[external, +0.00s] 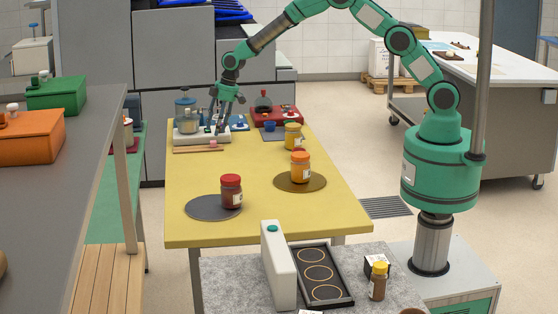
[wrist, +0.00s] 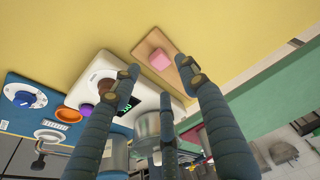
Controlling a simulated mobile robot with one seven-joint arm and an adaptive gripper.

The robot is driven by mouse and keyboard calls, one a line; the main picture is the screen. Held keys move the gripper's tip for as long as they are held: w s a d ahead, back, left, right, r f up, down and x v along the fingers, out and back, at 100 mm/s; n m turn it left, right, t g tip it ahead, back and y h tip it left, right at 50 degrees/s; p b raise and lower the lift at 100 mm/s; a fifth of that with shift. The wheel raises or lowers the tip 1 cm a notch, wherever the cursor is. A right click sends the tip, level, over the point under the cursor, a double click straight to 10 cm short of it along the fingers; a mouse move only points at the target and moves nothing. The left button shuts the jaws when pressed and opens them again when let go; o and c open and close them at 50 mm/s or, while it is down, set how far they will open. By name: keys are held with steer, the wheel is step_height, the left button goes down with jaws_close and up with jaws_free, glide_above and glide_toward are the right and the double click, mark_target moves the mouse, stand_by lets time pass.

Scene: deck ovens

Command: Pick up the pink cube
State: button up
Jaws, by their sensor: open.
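The pink cube (wrist: 159,59) rests on a small wooden board on the yellow table. In the external view the cube (external: 213,142) looks tiny at the table's far left, in front of the white unit. My gripper (wrist: 163,82) is open, its dark fingers spread apart. In the wrist view the cube appears beyond and between the fingertips, with nothing between them. In the external view my gripper (external: 225,118) hangs above the white unit, behind the cube, and its fingertips are small there.
The wooden board (external: 184,150) lies in front of a white unit with a metal pot (external: 186,99). Red-lidded jar (external: 231,190), orange jar (external: 300,168) and yellow jar (external: 293,136) stand on the yellow table (external: 270,220). A red tray (external: 258,112) lies to the right.

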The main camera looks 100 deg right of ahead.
mark_target(213, 141)
steer(key=shift+b+x, duration=0.85)
steer(key=shift+x, duration=1.75)
steer(key=shift+a, duration=0.15)
steer(key=c, duration=0.8)
